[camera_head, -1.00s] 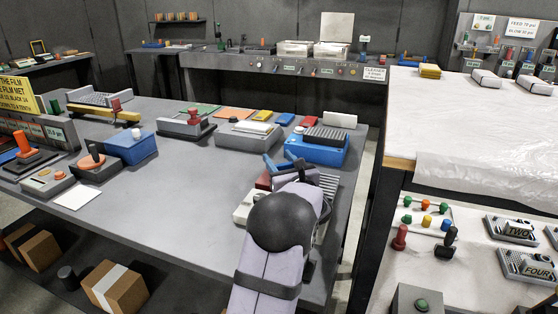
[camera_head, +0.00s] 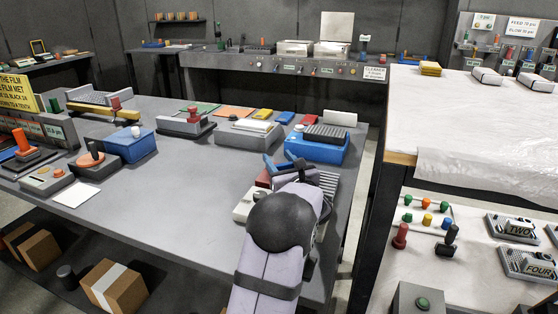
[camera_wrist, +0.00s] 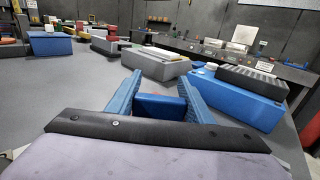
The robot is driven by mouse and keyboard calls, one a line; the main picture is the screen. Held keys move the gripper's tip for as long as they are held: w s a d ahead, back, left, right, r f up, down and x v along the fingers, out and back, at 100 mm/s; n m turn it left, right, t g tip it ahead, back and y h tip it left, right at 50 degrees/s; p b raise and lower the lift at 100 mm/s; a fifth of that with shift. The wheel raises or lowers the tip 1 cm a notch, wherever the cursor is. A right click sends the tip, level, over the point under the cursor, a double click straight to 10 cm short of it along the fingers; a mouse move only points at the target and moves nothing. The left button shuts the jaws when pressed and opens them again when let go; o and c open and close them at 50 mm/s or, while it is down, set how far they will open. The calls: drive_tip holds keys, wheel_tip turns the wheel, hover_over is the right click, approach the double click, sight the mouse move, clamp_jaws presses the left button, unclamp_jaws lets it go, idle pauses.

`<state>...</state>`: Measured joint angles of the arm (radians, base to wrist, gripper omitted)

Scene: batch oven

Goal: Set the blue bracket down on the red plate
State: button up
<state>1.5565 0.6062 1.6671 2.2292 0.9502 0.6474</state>
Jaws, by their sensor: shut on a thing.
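My gripper (camera_wrist: 160,98) has two blue fingers, shut on the blue bracket (camera_wrist: 161,107), a blue block-like shape between them in the wrist view. In the head view my gripper (camera_head: 277,164) is over the front right of the grey bench, and my wrist largely hides the bracket. A red surface (camera_wrist: 151,93) shows just beyond the bracket in the wrist view. A red piece (camera_head: 263,179) also shows beside my gripper in the head view. Whether this is the red plate, and whether the bracket touches it, I cannot tell.
A blue box with a dark ribbed top (camera_head: 318,148) stands beyond my gripper, also at right in the wrist view (camera_wrist: 235,98). A grey box (camera_head: 247,134) stands left of it. A light-coloured control box (camera_head: 245,207) is partly behind my arm. The bench middle is clear.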

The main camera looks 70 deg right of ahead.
drive_tip(key=shift+f, duration=0.2)
drive_tip(key=o, duration=1.3)
drive_tip(key=shift+c, duration=0.2)
drive_tip(key=shift+f, duration=0.2)
drive_tip(key=shift+r, duration=0.1)
wheel_tip(320, 180, up, 9)
drive_tip(key=p, duration=1)
drive_tip(key=w+a+f+n+t+y, duration=0.1)
drive_tip(key=w+a+f+n+y, duration=0.1)
drive_tip(key=w+a, duration=0.3)
drive_tip(key=w+a+f+n+t+y, duration=0.2)
drive_tip(key=w+a, duration=0.4)
drive_tip(key=w, duration=0.8)
drive_tip(key=w+a+f+n+t+y+p, duration=0.1)
drive_tip(key=w+a+y, duration=0.3)
drive_tip(key=w, duration=0.5)
drive_tip(key=shift+w+a+f+n+t, duration=0.25)
drive_tip(key=shift+a+f+n+t, duration=0.25)
drive_tip(key=shift+a+n+t, duration=0.15)
